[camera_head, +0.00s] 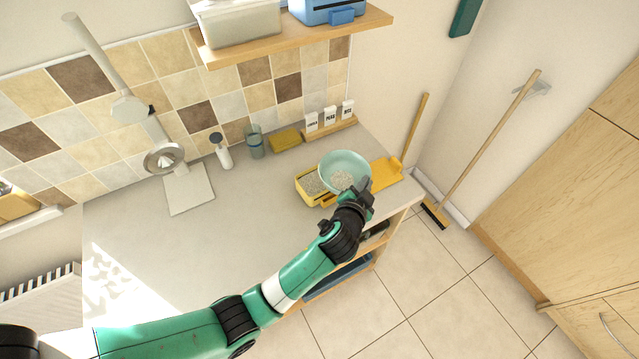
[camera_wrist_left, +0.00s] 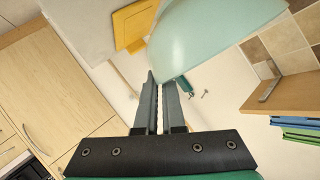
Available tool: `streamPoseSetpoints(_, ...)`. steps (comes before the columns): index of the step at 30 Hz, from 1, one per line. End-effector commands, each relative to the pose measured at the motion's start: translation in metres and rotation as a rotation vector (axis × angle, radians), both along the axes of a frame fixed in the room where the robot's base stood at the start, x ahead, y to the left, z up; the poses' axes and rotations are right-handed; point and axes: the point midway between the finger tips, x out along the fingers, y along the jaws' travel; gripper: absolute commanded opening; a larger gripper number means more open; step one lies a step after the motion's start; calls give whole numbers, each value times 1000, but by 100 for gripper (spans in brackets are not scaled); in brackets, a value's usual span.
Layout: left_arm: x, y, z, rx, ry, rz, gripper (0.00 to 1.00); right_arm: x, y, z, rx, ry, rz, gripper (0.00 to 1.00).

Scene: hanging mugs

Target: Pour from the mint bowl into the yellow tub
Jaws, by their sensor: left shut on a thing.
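The mint bowl (camera_head: 358,160) is in the head view near the counter's right end, with pale grains visible inside. Its smooth outer side fills the top of the left wrist view (camera_wrist_left: 205,40). The yellow tub (camera_head: 300,190) is just left of the bowl and also holds pale grains; the bowl overlaps its right part. My left gripper (camera_head: 364,192) is shut on the bowl's near right rim. In the left wrist view its fingers (camera_wrist_left: 162,82) are close together at the bowl's edge. The exact height of the bowl above the tub is hard to tell. My right gripper is not in view.
A yellow flat piece (camera_head: 386,174) lies right of the bowl at the counter's edge. Behind are a yellow sponge (camera_head: 285,139), a glass (camera_head: 255,143) and small white labelled containers (camera_head: 330,117). The counter's (camera_head: 240,225) left and middle are mostly clear. A broom (camera_head: 490,150) leans at right.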

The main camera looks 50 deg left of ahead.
Motion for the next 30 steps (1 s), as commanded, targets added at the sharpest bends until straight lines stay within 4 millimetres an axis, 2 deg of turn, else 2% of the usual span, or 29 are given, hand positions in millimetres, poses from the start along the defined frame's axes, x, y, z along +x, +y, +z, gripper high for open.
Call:
streamPoseSetpoints(2,1,-1,-5,29,8,0,0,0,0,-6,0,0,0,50)
streamPoseSetpoints(12,1,1,-2,54,17,-9,0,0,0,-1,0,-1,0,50)
streamPoseSetpoints(22,-2,7,17,-44,-26,-8,0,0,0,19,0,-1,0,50)
streamPoseSetpoints(30,-2,8,17,-71,-37,-9,0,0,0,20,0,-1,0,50)
